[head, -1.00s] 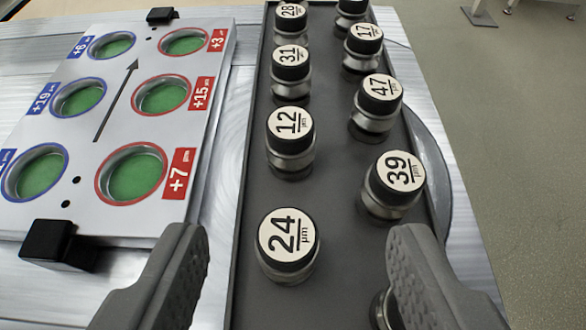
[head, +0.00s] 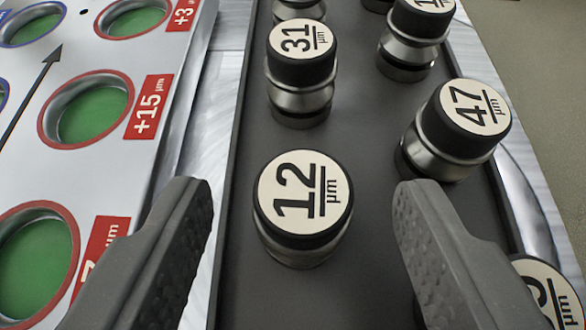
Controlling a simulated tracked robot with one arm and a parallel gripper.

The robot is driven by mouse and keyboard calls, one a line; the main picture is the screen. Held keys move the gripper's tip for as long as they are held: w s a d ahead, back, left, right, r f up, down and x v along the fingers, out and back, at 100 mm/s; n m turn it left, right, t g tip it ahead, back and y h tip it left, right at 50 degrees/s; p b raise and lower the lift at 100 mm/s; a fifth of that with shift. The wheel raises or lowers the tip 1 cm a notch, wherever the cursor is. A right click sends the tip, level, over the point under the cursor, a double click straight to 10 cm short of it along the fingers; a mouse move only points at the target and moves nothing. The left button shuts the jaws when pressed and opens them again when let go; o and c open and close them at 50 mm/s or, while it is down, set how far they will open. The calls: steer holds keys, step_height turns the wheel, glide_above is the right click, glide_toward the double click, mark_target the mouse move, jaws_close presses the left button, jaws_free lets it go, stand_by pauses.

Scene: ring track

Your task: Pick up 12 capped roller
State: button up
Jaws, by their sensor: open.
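The 12 capped roller (head: 302,207) stands upright on the dark tray, its black cap with a pale disc reading "12 µm" facing up. Its metal body shows only as a thin strip below the cap. My gripper (head: 302,195) is open, with one grey finger to the left of the 12 roller and one to the right. There is a visible gap between each finger and the cap. I cannot tell from this view how far the fingertips are above the tray.
The 31 roller (head: 301,75) stands behind the 12, and the 47 roller (head: 458,130) stands behind the right finger. The 39 roller (head: 548,290) is partly cut off at the lower right. A white plate (head: 135,170) with green-bottomed holes lies left of the tray (head: 345,130).

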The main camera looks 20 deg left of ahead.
steer(key=shift+x, duration=1.2)
steer(key=shift+r, duration=0.1)
steer(key=c, duration=1.1)
steer(key=shift+r, duration=0.1)
